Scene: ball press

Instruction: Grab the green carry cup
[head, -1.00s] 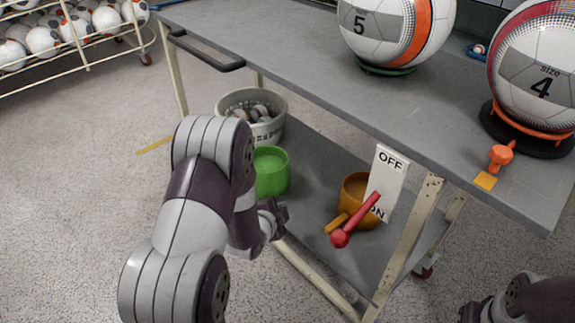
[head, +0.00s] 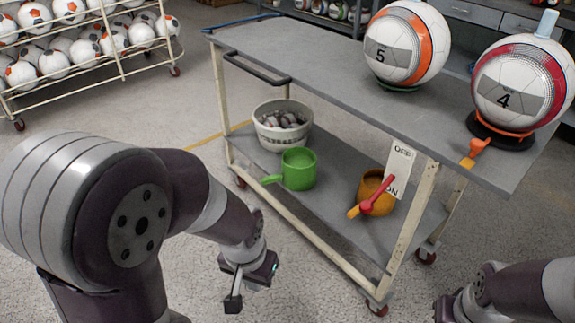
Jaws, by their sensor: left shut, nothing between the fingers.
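The green carry cup (head: 299,171) stands upright on the cart's lower shelf (head: 335,212), and its handle points left. It is in full view. My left gripper (head: 250,284) is shut and empty. It hangs in front of the cart, lower in the picture than the cup and apart from it. My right gripper (head: 446,309) is only partly in view at the bottom edge, and its fingers cannot be made out.
A white bucket (head: 282,138) stands behind the green cup. An orange cup (head: 371,186) stands to its right, near a red lever (head: 378,194) and an ON/OFF plate (head: 400,166). The cart's grey top (head: 340,68) overhangs the shelf. Its front leg (head: 410,235) stands at the right.

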